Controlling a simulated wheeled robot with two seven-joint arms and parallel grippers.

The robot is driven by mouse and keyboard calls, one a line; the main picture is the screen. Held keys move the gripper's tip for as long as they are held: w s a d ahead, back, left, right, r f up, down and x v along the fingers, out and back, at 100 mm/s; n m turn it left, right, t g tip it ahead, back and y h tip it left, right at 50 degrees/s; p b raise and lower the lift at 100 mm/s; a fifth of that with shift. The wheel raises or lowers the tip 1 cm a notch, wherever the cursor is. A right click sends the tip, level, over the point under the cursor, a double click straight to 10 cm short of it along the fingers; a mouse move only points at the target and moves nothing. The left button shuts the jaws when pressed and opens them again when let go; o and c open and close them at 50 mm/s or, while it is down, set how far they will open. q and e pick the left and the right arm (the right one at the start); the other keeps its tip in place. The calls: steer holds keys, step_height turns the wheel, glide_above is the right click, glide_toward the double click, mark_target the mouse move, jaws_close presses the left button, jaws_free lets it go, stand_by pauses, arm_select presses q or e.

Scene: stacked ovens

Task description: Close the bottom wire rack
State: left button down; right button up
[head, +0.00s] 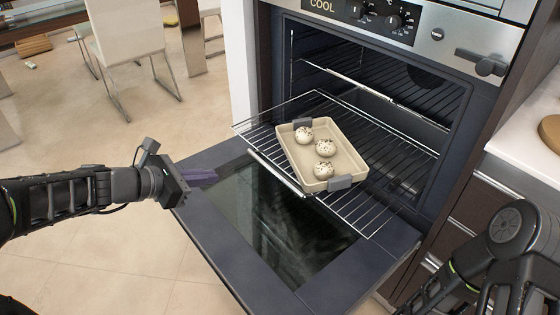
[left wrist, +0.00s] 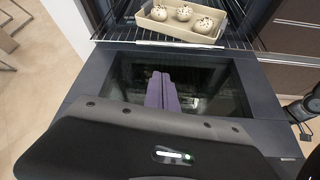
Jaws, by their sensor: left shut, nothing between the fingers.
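The bottom wire rack (head: 372,208) is pulled out of the lower oven, over the open, lowered door (head: 240,205). A beige tray (head: 345,160) with three round buns sits on the rack. In the left wrist view the rack (left wrist: 115,32) crosses the top, with the tray (left wrist: 150,25) on it. My left gripper (head: 203,176) is shut and empty. It is left of the rack, by the door's outer left part, apart from the rack's front edge. Its purple fingers (left wrist: 162,92) show over the door glass in the wrist view. My right gripper is out of view.
Another wire rack (head: 432,98) is inside the oven, above the pulled-out one. A control panel with knobs (head: 392,20) is above the opening. A counter (head: 535,130) and drawers stand at right. White chairs (head: 125,35) stand at back left, with open floor before them.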

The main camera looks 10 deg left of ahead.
arm_select(q)
steer(key=shift+s+d+r+n+h, duration=0.25)
steer(key=shift+d+r+n+h, duration=0.45)
steer(key=shift+d+r+n, duration=0.2)
steer(key=shift+f, duration=0.1)
steer(key=b, duration=0.4)
glide_toward(268, 168)
steer(key=x, duration=0.6)
steer(key=shift+w+d+f, duration=0.2)
steer(key=shift+w+f, duration=0.05)
steer(key=shift+w, duration=0.05)
